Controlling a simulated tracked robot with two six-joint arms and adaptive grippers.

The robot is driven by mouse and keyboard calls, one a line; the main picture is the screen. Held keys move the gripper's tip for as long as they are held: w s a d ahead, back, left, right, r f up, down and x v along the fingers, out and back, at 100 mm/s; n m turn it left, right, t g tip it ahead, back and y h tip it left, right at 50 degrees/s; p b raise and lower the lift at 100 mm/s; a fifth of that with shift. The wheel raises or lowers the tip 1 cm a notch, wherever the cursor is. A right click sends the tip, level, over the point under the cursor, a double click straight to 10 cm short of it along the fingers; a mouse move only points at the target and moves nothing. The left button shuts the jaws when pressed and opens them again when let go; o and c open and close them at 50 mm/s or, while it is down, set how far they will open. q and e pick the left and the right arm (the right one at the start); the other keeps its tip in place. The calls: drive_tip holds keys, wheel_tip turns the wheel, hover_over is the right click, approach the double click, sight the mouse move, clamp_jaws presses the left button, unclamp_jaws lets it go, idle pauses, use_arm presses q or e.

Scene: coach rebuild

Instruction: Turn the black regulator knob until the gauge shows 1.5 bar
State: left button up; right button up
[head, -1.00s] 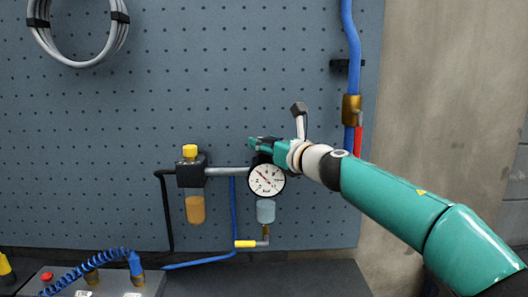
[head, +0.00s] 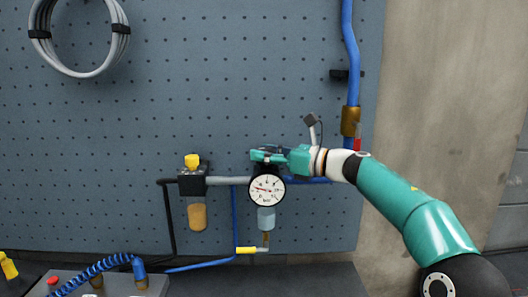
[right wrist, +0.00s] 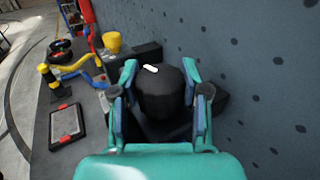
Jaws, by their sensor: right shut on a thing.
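The black regulator knob (right wrist: 163,92) sits between the two fingers of my right gripper (right wrist: 160,95) in the right wrist view. A white mark shows on top of it, toward the upper left. In the head view my right gripper (head: 268,155) reaches in from the right and is shut on the knob, which its fingers mostly hide. The round white gauge (head: 267,189) is just below the gripper. Its red needle lies nearly level, pointing slightly up to the left; the small figures are too blurred to read. My left gripper is not in view.
A black block with a yellow knob (head: 192,161) and an amber bowl (head: 197,216) stands left of the gauge. A clear bowl (head: 266,219) hangs below the gauge. A blue pipe (head: 351,50) runs down at the right. The pegboard (head: 200,90) lies close behind the gripper.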

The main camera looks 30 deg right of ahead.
drive_tip(key=shift+d+r, duration=0.1)
drive_tip(key=shift+r, duration=0.05)
drive_tip(key=o, duration=1.2)
drive_tip(key=v, duration=1.2)
drive_tip(key=shift+f, duration=0.25)
